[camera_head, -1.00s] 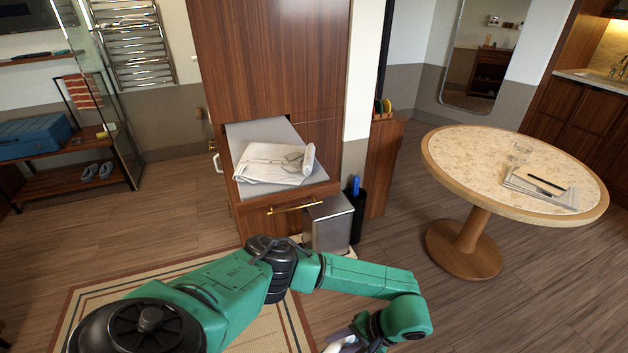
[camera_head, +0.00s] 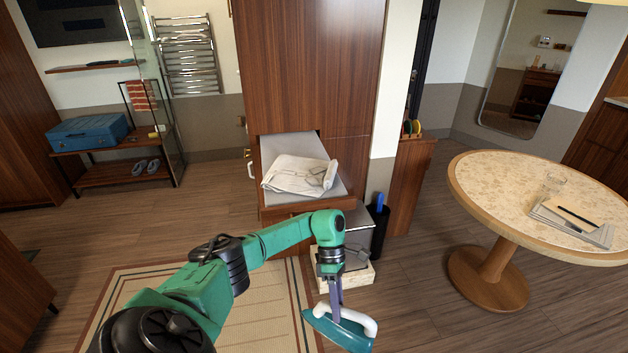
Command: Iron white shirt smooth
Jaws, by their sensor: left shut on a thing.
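The white shirt (camera_head: 292,174) lies folded and creased on the grey pull-out ironing board (camera_head: 333,181), which sticks out of the tall wooden cabinet. My left gripper (camera_head: 335,303) is shut on the iron (camera_head: 340,328), which is teal with a white handle. It holds the iron low in front of the board, clear of the shirt, at the bottom of the view. My left forearm and wrist pass in front of the area below the board. My right gripper is not in view.
A grey bin (camera_head: 354,236) and a black holder (camera_head: 378,231) with a blue item stand right of the board. A round table (camera_head: 499,196) with papers and a glass is at the right. A rug (camera_head: 190,292) lies below my arm.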

